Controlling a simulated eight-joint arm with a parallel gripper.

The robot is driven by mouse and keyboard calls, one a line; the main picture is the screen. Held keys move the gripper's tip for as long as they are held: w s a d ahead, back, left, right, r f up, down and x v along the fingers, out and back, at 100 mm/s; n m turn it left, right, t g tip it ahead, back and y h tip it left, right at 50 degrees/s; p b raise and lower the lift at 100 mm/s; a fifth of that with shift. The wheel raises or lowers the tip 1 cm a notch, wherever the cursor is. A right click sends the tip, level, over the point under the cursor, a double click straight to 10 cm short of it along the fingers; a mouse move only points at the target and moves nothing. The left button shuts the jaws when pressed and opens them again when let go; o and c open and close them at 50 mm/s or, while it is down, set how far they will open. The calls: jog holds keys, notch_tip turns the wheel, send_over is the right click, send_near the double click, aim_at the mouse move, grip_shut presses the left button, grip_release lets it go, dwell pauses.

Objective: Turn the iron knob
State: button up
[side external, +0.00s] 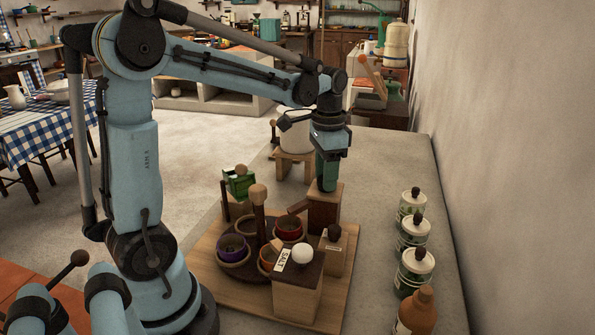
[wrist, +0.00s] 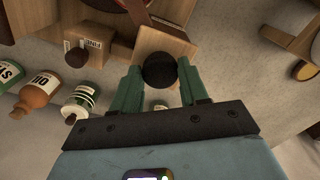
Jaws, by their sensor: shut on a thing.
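The iron knob (wrist: 160,70) is a dark round ball on top of a pale wooden block (wrist: 168,40) in the wrist view. My gripper (wrist: 160,82) has its two green fingers on either side of the knob, shut on it. In the side external view my gripper (side external: 327,184) points straight down onto the top of the brown wooden block (side external: 324,208). There the fingers hide the knob, so its turn angle cannot be told.
A shorter block with a dark knob (side external: 334,233) and a SALT block with a white ball (side external: 302,253) stand close in front. A wooden post (side external: 258,194), red bowl (side external: 289,228) and purple bowl (side external: 232,246) are left. Lidded jars (side external: 412,236) line the right.

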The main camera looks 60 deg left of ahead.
jog(key=shift+m, duration=0.4)
jog(key=o, duration=1.1)
jog(key=shift+c, duration=0.2)
notch_tip(320, 180, up, 12)
dwell(0.4)
jog(key=s+d+f+n+t, duration=0.3)
jog(key=s+d+f+t, duration=0.4)
jog(key=d+f, duration=0.3)
jog(key=shift+s+f+n, duration=0.3)
jog(key=shift+s+f, duration=0.15)
jog(key=shift+f, duration=0.35)
